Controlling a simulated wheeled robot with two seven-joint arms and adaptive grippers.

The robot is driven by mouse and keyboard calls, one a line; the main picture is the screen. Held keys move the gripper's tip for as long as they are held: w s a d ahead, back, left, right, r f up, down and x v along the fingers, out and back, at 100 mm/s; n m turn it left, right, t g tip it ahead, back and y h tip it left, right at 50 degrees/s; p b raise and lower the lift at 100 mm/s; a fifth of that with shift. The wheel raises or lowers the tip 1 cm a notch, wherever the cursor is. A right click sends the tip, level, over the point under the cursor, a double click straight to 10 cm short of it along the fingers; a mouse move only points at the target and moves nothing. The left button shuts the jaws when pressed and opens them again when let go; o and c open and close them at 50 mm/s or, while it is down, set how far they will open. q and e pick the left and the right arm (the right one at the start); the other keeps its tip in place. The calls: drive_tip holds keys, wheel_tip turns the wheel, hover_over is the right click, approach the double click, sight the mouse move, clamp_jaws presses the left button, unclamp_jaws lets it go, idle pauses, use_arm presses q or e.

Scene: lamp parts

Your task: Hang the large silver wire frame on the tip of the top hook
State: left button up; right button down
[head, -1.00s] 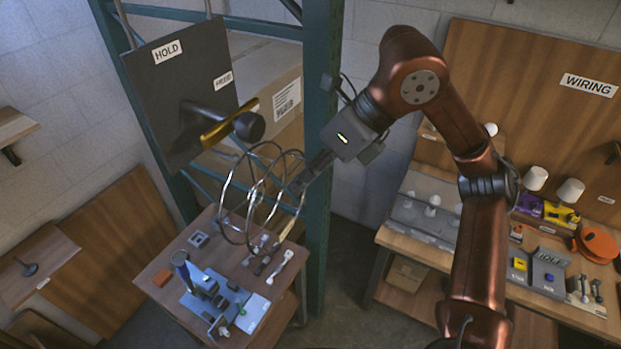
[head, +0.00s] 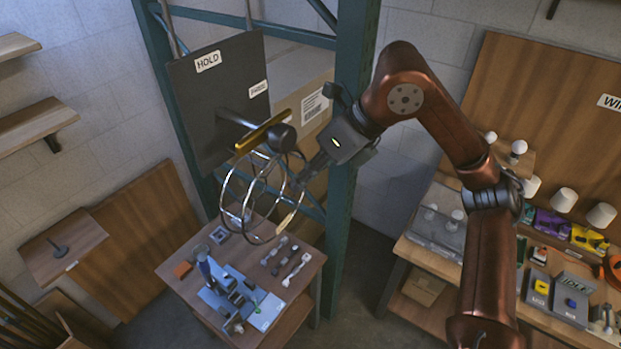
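The large silver wire frame (head: 262,243), an open cage of thin rings, hangs in the air in the head view. My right gripper (head: 304,176) is shut on its right side; the exact grip is small and partly hidden by the wires. The top hook (head: 234,119) is a dark peg sticking out of a dark panel, with a thick round tip (head: 280,138). The frame's upper rings are just below this tip and overlap it closely in the picture; I cannot tell whether they touch. My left gripper is not in view.
A gold bar (head: 262,131) lies across the peg. The dark panel (head: 205,105) is marked HOLD. A green rack post (head: 346,200) stands close right of the gripper. A small table (head: 180,252) with parts is below. A workbench (head: 420,250) is at right.

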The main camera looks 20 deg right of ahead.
drive_tip(key=shift+w+a, duration=0.35)
drive_tip(key=shift+w, duration=0.05)
drive_tip(key=shift+w+a+f, duration=0.1)
drive_tip(key=shift+w+a, duration=0.05)
drive_tip(key=shift+w+a+f, duration=0.3)
drive_tip(key=shift+w+f, duration=0.15)
drive_tip(key=shift+f, duration=0.25)
drive_tip(key=c, duration=2.1)
unclamp_jaws()
